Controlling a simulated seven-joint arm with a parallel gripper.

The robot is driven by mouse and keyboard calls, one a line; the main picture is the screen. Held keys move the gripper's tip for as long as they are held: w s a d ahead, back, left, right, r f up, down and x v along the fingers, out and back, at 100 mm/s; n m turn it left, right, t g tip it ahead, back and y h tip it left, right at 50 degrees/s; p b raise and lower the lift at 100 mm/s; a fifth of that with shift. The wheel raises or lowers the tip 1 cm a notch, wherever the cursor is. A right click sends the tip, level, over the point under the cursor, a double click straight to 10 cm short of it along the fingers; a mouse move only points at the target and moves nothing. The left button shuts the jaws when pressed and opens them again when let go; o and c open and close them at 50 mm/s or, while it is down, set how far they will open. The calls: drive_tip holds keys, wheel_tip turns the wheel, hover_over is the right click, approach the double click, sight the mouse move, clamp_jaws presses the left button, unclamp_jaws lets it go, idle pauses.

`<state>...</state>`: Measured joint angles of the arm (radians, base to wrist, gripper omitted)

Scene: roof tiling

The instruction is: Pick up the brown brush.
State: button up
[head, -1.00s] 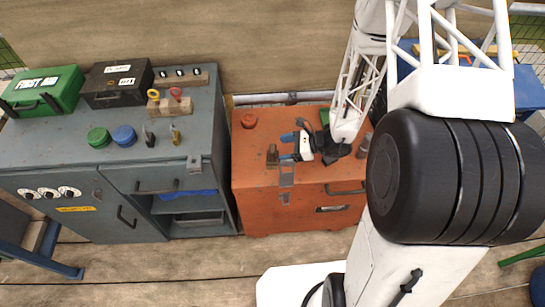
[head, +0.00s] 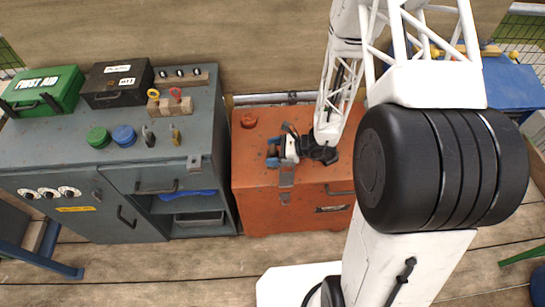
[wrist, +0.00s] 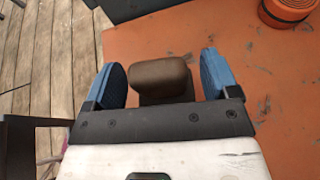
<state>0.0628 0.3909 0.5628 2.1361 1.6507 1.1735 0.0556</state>
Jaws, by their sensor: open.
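The brown brush (wrist: 160,78) shows in the wrist view as a rounded brown block on the orange chest. It stands between the two blue fingers of my gripper (wrist: 163,70). A gap shows between the brush and the right finger, and a narrower one at the left finger. The near part of the brush is hidden behind the dark gripper body. In the head view my gripper (head: 273,154) is low over the left part of the chest top, and it covers most or all of the brush. The gripper is open.
The orange chest (head: 250,190) has a round orange lid or disc (head: 249,120) at its back left, also in the wrist view (wrist: 286,10). The grey cabinet (head: 70,140) stands left of the chest, holding boxes, a green puck (head: 98,138) and a blue puck (head: 123,135).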

idle(0.6)
drive_tip(key=c, duration=1)
drive_tip(key=shift+r, duration=0.1)
drive_tip(key=shift+c, duration=0.2)
drive_tip(key=shift+r, duration=4.9)
